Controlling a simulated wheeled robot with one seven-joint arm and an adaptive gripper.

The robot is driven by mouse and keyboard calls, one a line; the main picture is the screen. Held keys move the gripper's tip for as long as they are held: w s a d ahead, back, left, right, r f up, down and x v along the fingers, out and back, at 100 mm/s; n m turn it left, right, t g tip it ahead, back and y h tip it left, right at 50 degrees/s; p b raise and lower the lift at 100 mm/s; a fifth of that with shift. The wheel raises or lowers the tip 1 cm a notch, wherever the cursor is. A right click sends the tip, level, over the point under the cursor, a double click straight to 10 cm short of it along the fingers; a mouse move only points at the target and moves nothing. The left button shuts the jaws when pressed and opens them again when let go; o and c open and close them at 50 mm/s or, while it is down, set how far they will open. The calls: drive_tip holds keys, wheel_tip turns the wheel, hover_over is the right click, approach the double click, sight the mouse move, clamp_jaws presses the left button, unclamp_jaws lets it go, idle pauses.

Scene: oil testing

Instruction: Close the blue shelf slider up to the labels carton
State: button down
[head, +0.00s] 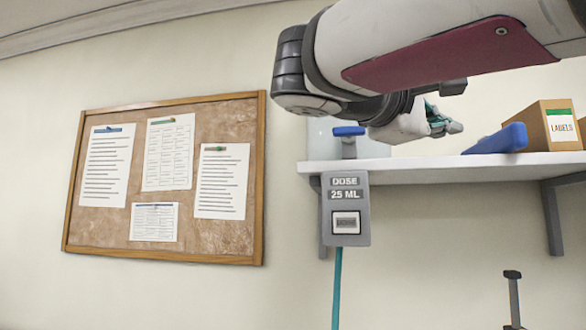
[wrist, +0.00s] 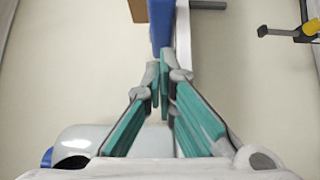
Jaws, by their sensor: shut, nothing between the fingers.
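The blue shelf slider (head: 497,140) lies on the white shelf (head: 440,170) in the head view, close to the left side of the brown labels carton (head: 562,125). Whether a gap is left between them I cannot tell. My gripper (head: 452,126) is to the left of the slider, over the shelf. In the wrist view its fingers (wrist: 163,72) are shut and empty, pointing at the near end of the slider (wrist: 162,22). The tips look very close to it; contact is unclear. A brown edge of the carton (wrist: 138,10) shows beside the slider.
A grey dose unit (head: 346,208) marked 25 ML, with a blue-topped part (head: 349,131), is at the shelf's left end. A corkboard (head: 165,180) hangs on the wall at left. A yellow and black object (wrist: 308,28) shows at the wrist view's right.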

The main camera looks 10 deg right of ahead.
sight(517, 132)
drive_tip(key=shift+w+d+p, duration=0.4)
drive_tip(key=shift+w+d, duration=0.05)
drive_tip(key=shift+d, duration=1.4)
drive_tip(key=shift+w+d+p, duration=0.4)
drive_tip(key=shift+w+d, duration=0.05)
drive_tip(key=shift+d, duration=1.4)
drive_tip(key=shift+w+d+p, duration=0.4)
drive_tip(key=shift+w+d, duration=0.05)
drive_tip(key=shift+d, duration=1.4)
drive_tip(key=d, duration=0.2)
drive_tip(key=s+d, duration=0.1)
drive_tip(key=d, duration=0.1)
drive_tip(key=shift+s+d, duration=0.15)
drive_tip(key=shift+d, duration=0.25)
